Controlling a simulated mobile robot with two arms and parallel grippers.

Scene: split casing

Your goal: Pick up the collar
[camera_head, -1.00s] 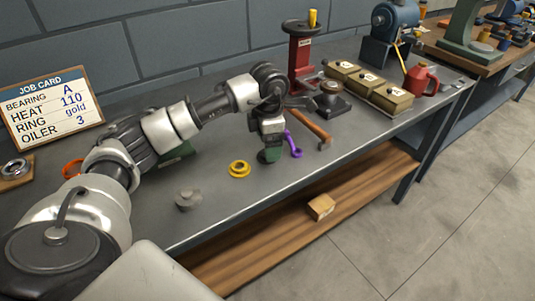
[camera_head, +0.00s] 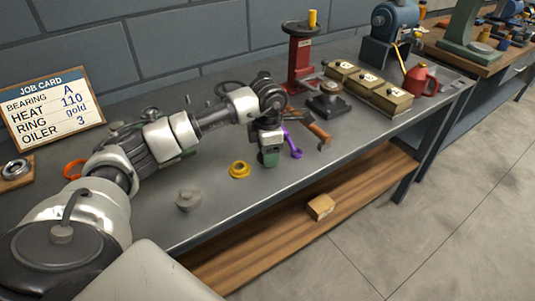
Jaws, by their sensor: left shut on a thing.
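My left gripper (camera_head: 269,161) points down above the middle of the bench, just right of a yellow ring-shaped piece (camera_head: 239,170). It is shut on a small green piece (camera_head: 270,158), mostly hidden by the fingers. I cannot tell for sure whether this is the collar, or whether it touches the bench. The yellow piece lies apart from the gripper. A grey round piece with a knob (camera_head: 188,201) sits near the front edge. My right gripper is not in view.
A purple tool (camera_head: 292,145) and a hammer (camera_head: 320,134) lie close right of the gripper. A red press (camera_head: 299,62), khaki boxes (camera_head: 391,97) and a red oil can (camera_head: 420,80) stand further right. My left arm hides part of the bench's left side.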

